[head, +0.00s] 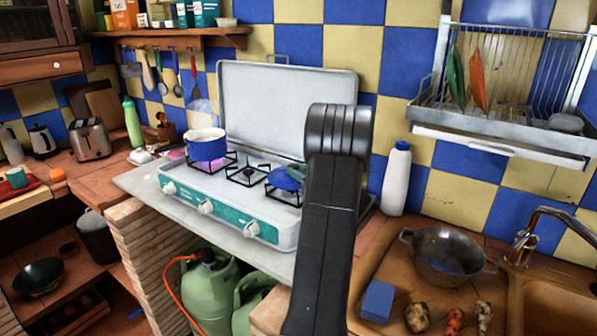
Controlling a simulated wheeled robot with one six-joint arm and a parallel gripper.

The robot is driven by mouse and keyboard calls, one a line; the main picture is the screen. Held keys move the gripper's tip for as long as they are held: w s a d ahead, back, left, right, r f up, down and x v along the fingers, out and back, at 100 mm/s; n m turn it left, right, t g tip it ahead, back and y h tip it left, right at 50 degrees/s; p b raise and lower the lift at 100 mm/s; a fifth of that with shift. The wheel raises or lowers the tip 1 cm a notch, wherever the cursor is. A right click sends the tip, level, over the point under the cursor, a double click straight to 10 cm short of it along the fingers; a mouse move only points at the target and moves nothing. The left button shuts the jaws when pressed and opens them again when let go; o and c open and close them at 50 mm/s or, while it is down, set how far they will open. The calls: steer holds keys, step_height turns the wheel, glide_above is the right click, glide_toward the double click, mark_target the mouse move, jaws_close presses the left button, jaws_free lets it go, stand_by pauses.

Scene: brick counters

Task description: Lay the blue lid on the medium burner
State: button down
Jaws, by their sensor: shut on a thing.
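The blue lid (284,180) shows at the right end of the camping stove (205,205), over or on the right burner (283,197). Its right part is hidden by my arm, and I cannot tell whether it touches the burner grate. My gripper (299,171) is at the lid, shut on it, mostly hidden behind my dark arm. The small middle burner (247,174) is bare. A blue pot with a white inside (206,146) stands on the left burner.
The stove's raised cover (285,105) stands behind the burners. A white bottle (396,180) stands to the right. A metal pot (447,257), a blue block (378,301) and vegetables (417,317) lie at the front right. A dish rack (510,100) hangs above.

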steer(key=shift+f+b, duration=0.25)
steer(key=shift+b, duration=0.05)
steer(key=c, duration=1.1)
jaws_free()
steer(key=shift+c, duration=0.2)
steer(key=shift+r, duration=0.1)
steer(key=shift+r+p, duration=0.25)
steer(key=shift+p, duration=0.05)
steer(key=b+v, duration=0.1)
steer(key=v, duration=1.1)
steer(key=shift+f, duration=0.1)
